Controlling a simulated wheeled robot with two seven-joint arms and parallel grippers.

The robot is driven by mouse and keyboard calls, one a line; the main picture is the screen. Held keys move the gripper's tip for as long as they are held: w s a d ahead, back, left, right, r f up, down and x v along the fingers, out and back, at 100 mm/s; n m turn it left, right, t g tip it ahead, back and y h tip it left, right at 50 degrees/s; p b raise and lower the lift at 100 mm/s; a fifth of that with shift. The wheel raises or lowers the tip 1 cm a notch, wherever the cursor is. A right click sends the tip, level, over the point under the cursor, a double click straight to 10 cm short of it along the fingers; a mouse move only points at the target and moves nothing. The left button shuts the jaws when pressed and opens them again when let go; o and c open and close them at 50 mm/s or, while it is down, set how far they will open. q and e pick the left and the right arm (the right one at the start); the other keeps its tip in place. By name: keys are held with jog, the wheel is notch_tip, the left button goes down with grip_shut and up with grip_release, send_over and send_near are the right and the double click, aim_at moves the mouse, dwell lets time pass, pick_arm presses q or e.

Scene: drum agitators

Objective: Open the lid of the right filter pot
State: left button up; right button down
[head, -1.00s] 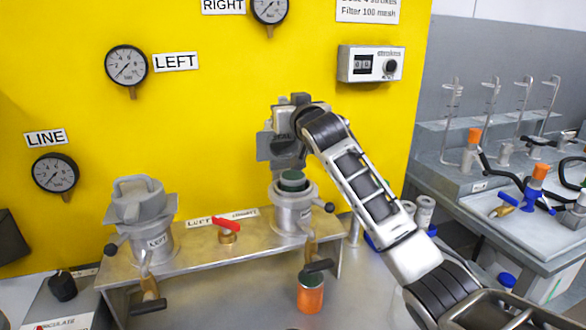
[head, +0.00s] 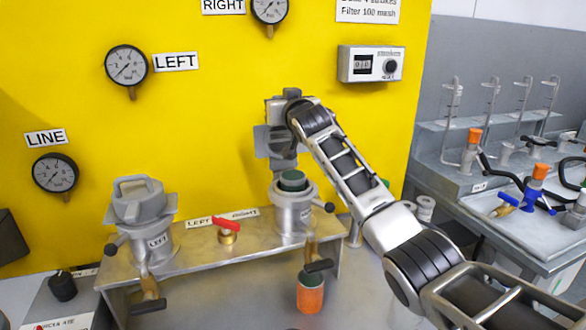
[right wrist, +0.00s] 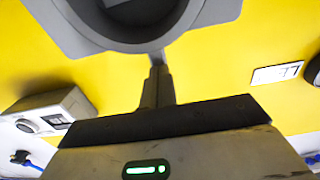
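The right filter pot (head: 295,217) stands on the metal shelf with its top open, and a dark green filter (head: 292,181) shows in its mouth. Its grey lid (head: 262,142) is off the pot, raised above it and tipped in front of the yellow panel. In the right wrist view the lid (right wrist: 205,12) fills the top, with its round hollow side showing. My right gripper (right wrist: 157,80) appears shut on the lid's edge; the exact contact is partly hidden. My left gripper is not in view.
The left filter pot (head: 156,242) has its grey lid (head: 140,200) on. A red-handled valve (head: 227,226) sits between the pots. An orange container (head: 310,296) stands below the right pot. A counter box (head: 371,65) juts from the panel to the right of my arm.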

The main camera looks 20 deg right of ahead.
jog(key=s+r, duration=0.3)
jog(key=s, duration=0.9)
jog(key=shift+d, duration=0.25)
